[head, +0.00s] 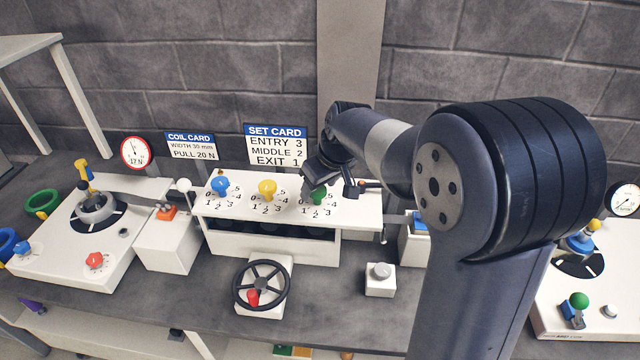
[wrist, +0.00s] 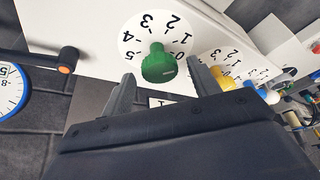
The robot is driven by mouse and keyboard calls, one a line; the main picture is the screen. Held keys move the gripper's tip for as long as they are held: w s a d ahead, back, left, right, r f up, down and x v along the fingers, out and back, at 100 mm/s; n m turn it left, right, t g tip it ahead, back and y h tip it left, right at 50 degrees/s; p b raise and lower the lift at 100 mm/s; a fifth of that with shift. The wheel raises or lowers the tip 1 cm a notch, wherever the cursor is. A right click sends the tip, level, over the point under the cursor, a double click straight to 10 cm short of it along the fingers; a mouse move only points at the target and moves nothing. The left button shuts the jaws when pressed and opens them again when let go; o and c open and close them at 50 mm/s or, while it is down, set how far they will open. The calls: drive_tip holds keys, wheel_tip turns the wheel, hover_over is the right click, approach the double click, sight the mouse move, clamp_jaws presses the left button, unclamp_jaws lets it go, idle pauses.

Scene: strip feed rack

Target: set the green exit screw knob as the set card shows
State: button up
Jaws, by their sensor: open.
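The set card (head: 276,145) stands behind the rack and reads ENTRY 3, MIDDLE 2, EXIT 1. The green knob (head: 318,195) is the rightmost of three on the white rack top, on a round 0 to 5 dial. In the wrist view the green knob (wrist: 158,66) shows a raised part toward the upper side of its dial, roughly toward the 3; its exact setting is hard to tell. My gripper (head: 322,183) is over the green knob and partly hides it. Its fingers in the wrist view (wrist: 160,76) are open, one either side of the knob, with gaps showing.
The yellow knob (head: 267,188) and blue knob (head: 221,185) stand left of the green one. A dark lever with an orange end (wrist: 67,60) is close by on the other side. A handwheel (head: 262,285) and a grey button box (head: 380,279) are in front.

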drive_tip(key=b+v, duration=0.1)
drive_tip(key=v, duration=0.9)
drive_tip(key=shift+r, duration=0.4)
drive_tip(key=shift+s+f, duration=0.1)
drive_tip(key=p+x, duration=0.1)
drive_tip(key=x, duration=0.9)
drive_tip(key=shift+f, duration=0.3)
